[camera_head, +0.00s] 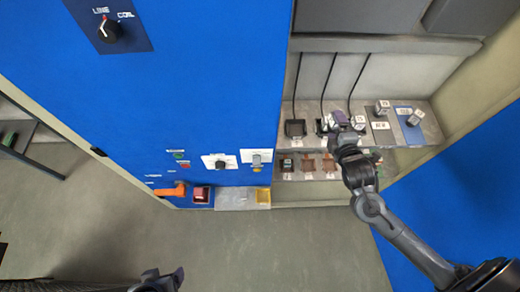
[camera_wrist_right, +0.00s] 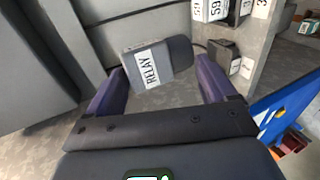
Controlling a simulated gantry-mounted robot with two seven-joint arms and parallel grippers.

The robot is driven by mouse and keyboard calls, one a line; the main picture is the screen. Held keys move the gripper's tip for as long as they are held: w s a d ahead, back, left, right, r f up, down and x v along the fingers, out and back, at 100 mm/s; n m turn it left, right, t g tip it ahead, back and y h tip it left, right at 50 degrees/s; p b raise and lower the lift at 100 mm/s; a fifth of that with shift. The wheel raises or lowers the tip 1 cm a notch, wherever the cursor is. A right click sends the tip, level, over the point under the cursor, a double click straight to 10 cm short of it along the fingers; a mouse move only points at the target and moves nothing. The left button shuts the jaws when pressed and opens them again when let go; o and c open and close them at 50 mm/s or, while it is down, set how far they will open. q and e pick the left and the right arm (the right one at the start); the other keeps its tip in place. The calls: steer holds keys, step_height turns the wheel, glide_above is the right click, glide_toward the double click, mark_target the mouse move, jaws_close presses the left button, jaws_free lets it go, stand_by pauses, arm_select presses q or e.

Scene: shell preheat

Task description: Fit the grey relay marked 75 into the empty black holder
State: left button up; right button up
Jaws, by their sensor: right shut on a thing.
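My right gripper (camera_head: 340,122) is over the shelf in the head view. In the right wrist view its two purple fingers (camera_wrist_right: 160,88) are shut on a grey relay (camera_wrist_right: 158,62) with a white label reading RELAY. No 75 is readable on the side that shows. A black holder (camera_head: 295,129) with an empty-looking recess sits on the shelf left of the gripper. Another black holder (camera_head: 321,126) is beside it, partly hidden by the gripper, so I cannot tell whether the relay touches it. My left gripper (camera_head: 168,279) shows only partly at the bottom edge; its opening is unclear.
Brown recesses (camera_head: 308,165) line the lower ledge. Black cables hang behind the holders. A blue cabinet (camera_head: 200,80) rises at left.

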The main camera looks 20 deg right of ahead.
arm_select(q)
steer(key=shift+d+f, duration=0.35)
steer(key=shift+f, duration=0.15)
arm_select(e)
steer(key=w+a+f, duration=0.1)
steer(key=a+f, duration=0.1)
steer(key=f, duration=0.2)
steer(key=w+a+f, duration=0.2)
steer(key=a+f, duration=0.1)
steer(key=f, duration=0.2)
steer(key=w+a+f, duration=0.2)
steer(key=a+f, duration=0.1)
steer(key=f, duration=0.2)
steer(key=shift+w+a, duration=0.1)
steer(key=shift+w, duration=0.05)
steer(key=shift+f, duration=0.4)
